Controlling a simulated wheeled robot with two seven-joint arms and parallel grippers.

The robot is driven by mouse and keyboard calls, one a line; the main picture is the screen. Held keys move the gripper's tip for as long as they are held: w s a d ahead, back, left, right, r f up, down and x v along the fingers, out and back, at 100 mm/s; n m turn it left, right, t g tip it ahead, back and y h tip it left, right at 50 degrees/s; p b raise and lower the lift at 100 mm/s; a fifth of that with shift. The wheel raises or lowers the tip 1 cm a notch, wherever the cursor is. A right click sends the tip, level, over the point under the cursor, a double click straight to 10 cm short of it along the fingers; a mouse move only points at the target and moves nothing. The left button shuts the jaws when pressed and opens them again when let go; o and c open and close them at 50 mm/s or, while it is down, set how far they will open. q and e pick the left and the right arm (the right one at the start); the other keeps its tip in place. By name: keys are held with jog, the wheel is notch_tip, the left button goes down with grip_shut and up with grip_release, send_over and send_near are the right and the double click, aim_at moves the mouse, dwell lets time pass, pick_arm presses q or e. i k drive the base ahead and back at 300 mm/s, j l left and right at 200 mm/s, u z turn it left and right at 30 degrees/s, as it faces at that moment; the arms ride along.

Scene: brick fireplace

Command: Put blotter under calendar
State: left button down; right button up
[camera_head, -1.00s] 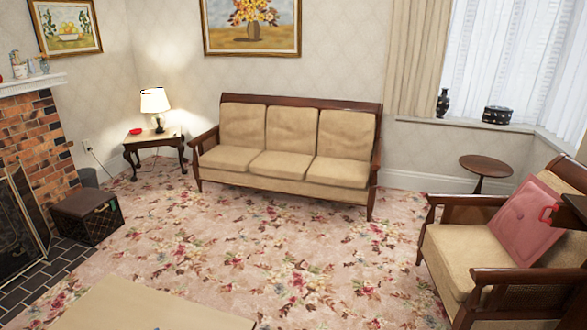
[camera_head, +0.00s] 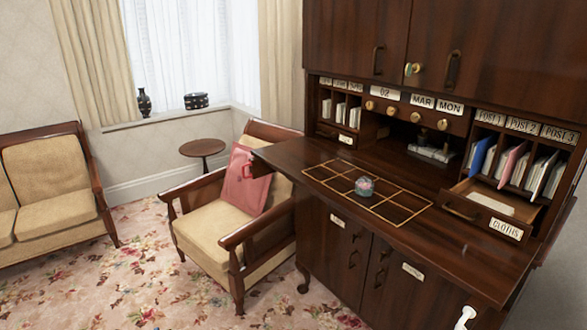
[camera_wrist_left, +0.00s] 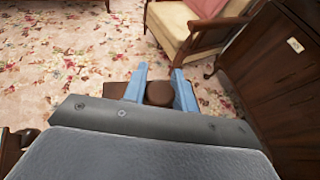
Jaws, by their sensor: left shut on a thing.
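The calendar (camera_head: 422,101) is a row of white plates reading 02, MAR and MON on the upright back of the dark wooden desk, with brass knobs just below. My left gripper (camera_wrist_left: 159,86) shows only in the left wrist view. Its blue fingers are shut on a brown thing with a round knob (camera_wrist_left: 159,94) and a flat dark base, which looks like the blotter. It is held above the carpet, away from the desk. The base is partly hidden by the fingers and wrist.
The desk's flap (camera_head: 455,240) is down, with a gold grid and a glass ball (camera_head: 364,186) on it. A grey item (camera_head: 432,153) sits in the niche below the calendar. A CLOTHS drawer (camera_head: 490,205) is open. An armchair (camera_head: 225,205) stands left of the desk.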

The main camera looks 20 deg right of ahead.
aim_at(427, 181)
jog(key=z, duration=0.4)
jog(key=i+j+z, duration=0.1)
jog(key=z, duration=0.35)
jog(key=j+z, duration=0.15)
jog(key=z, duration=0.65)
jog(key=j, duration=0.05)
